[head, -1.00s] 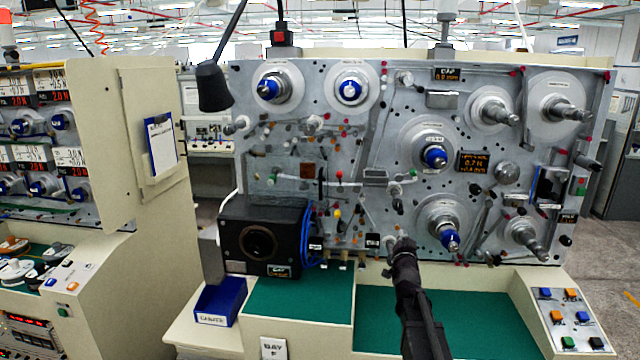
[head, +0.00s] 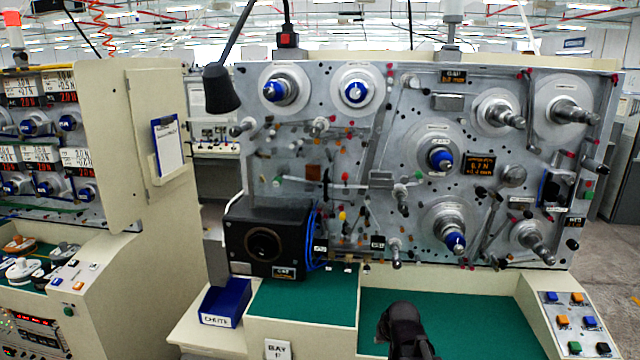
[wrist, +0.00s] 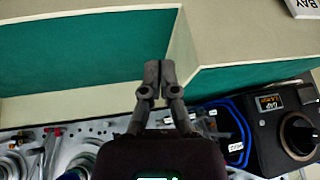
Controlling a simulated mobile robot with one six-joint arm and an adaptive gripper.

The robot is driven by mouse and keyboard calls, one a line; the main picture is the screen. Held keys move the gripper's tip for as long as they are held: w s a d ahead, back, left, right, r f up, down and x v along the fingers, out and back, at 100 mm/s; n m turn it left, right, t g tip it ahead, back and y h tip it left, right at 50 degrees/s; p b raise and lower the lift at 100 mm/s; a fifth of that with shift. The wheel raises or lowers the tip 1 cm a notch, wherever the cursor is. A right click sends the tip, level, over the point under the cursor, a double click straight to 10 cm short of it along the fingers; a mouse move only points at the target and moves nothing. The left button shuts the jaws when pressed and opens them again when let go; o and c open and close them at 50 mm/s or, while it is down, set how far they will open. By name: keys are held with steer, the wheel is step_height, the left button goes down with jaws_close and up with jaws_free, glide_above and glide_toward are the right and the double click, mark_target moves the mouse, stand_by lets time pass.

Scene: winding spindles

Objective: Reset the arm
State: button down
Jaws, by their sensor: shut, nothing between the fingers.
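My gripper (wrist: 159,82) shows in the wrist view with its two dark fingers together and nothing between them. In the head view my dark arm (head: 405,330) rises from the bottom edge, in front of the green work surface (head: 470,318); the fingertips are hard to make out there. The winding machine panel (head: 400,110) with its spindles stands behind, apart from the gripper. Blue-capped spindles (head: 441,158) and bare metal spindles (head: 572,112) show on it.
A black box with a round opening (head: 264,247) sits at the panel's lower left. A blue chute bin (head: 226,300) stands beside the green ledge. A button console (head: 570,318) is at the right. A second machine (head: 100,200) stands at the left.

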steer(key=s+f+g+h, duration=0.1)
steer(key=s+g, duration=0.4)
steer(key=s, duration=0.8)
steer(key=shift+s+d+f+g, duration=0.25)
steer(key=shift+d+f+g, duration=0.1)
steer(key=shift+f, duration=0.3)
